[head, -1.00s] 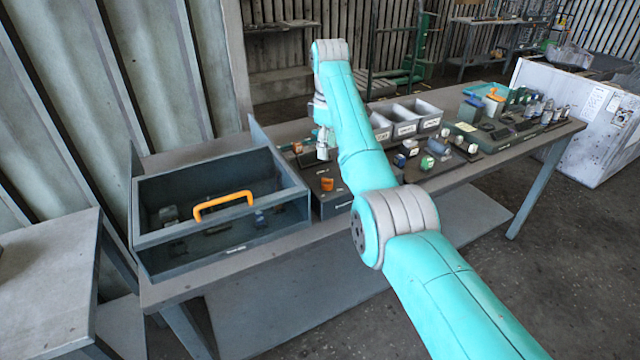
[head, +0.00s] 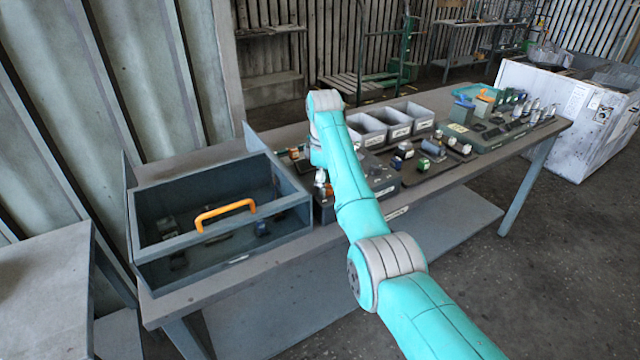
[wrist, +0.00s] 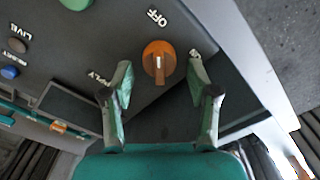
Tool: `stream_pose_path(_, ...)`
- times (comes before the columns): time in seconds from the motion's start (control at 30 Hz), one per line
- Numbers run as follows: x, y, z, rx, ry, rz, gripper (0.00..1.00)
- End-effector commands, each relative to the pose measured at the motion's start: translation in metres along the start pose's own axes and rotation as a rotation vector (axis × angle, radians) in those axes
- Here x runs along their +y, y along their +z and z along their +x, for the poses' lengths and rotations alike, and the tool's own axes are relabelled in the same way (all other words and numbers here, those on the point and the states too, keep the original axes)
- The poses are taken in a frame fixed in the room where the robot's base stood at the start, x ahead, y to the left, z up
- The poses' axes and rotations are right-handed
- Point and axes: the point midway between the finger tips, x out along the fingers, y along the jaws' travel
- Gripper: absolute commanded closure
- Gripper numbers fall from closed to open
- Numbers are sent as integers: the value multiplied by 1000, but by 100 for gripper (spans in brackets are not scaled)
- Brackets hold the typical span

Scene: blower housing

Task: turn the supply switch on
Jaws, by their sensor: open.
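The supply switch (wrist: 158,62) is an orange rotary knob on a dark panel (wrist: 110,25) in the wrist view.
An open dark box (head: 222,249) with an orange handle (head: 224,213) stands left of the panel. Grey bins (head: 400,126) stand behind, and trays of small parts lie to the right. A green button (wrist: 76,3) and a blue button (wrist: 10,72) share the panel.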

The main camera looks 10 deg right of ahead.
Motion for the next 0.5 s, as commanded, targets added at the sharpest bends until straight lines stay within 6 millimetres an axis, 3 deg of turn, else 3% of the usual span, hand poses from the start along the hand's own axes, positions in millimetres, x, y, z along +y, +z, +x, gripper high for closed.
stream_pose_path(0.3,0,1,2,0,1,0,41)
stream_pose_path(0.5,0,1,2,0,1,0,91)
